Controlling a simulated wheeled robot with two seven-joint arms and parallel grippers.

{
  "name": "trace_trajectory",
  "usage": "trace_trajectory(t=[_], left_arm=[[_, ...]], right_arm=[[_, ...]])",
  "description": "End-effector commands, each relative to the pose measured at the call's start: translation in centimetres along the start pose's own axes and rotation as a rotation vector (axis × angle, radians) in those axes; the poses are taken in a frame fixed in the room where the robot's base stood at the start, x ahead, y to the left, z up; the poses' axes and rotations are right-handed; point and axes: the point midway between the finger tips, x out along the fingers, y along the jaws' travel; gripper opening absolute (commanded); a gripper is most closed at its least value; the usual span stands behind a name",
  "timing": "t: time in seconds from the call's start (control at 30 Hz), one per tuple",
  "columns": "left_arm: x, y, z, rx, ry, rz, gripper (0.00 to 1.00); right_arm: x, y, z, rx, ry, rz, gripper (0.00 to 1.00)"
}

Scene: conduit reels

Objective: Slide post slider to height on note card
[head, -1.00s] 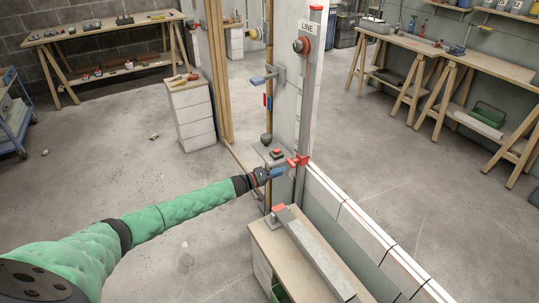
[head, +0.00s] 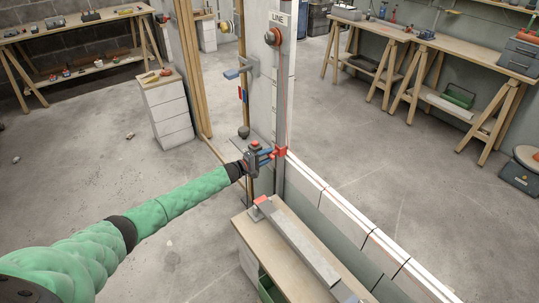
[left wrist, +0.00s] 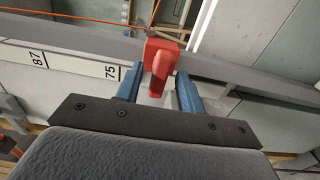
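The red post slider (head: 281,152) sits low on the grey upright post (head: 284,95), just above the low wall. In the left wrist view the slider (left wrist: 160,52) has a red handle that points toward my palm. My left gripper (head: 270,156) is at the slider. Its blue fingers (left wrist: 160,90) stand on either side of the handle, with visible gaps between them and it. A scale with the marks 75 and 87 (left wrist: 75,68) runs along the post. I cannot make out a note card. My right gripper is not in view.
A sign reading LINE (head: 279,18) is near the post top, above a round red knob (head: 272,37). A small bench (head: 258,235) with a grey bar (head: 300,245) stands below my gripper. Open floor lies on both sides.

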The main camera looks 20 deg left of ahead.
Motion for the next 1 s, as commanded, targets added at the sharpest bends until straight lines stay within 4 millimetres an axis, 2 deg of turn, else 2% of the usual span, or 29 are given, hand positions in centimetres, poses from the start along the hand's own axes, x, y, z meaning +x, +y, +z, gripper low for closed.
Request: trace_trajectory(t=[0.2,0.47,0.5,0.7,0.87,1.0], left_arm=[[1.3,0.0,0.0,0.001,0.0,-0.001,0.38],[1.4,-0.1,0.0,0.002,-0.001,-0.001,0.38],[1.4,0.0,0.0,0.002,-0.001,-0.001,0.36],[1.4,0.0,0.0,0.002,-0.001,-0.001,0.0],[1.4,-0.1,0.0,0.002,-0.001,-0.001,0.0],[1.4,-1.2,0.0,0.001,-0.001,-0.001,0.0]], right_arm=[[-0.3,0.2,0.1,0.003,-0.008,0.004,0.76],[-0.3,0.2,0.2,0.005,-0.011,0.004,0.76],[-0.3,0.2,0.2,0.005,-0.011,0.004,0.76],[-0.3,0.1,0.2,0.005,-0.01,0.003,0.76],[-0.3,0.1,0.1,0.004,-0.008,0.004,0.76],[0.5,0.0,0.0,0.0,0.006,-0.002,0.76]])
